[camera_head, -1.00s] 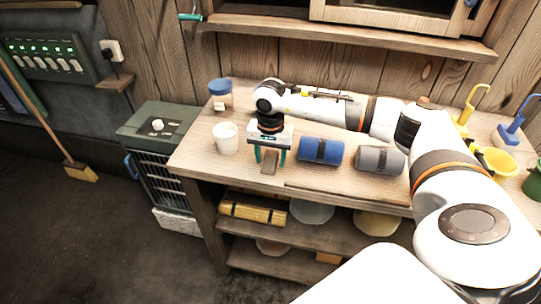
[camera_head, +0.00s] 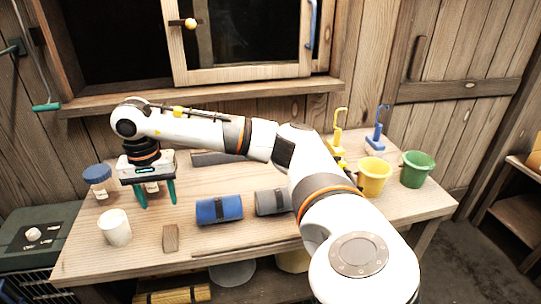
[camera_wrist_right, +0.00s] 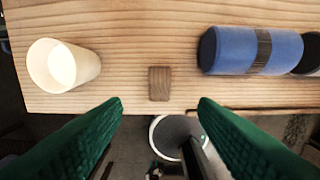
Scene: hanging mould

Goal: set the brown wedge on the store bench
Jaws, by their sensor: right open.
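The brown wedge (camera_head: 171,238) sits on the wooden store bench (camera_head: 130,268) near its front edge. It also shows in the right wrist view (camera_wrist_right: 159,84), small and free on the bench top. My right gripper (camera_head: 156,197) is open and empty, with green fingers spread wide. It is above the bench, behind and above the wedge in the head view. The fingers show at both sides of the right wrist view, apart from the wedge. My left gripper is not in view.
A white cup (camera_head: 115,228) stands left of the wedge. A blue roll (camera_head: 219,209) and a grey roll (camera_head: 272,201) lie to its right. A blue-lidded jar (camera_head: 98,181) stands at the bench's left; yellow (camera_head: 374,178) and green (camera_head: 418,170) pots stand at the right.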

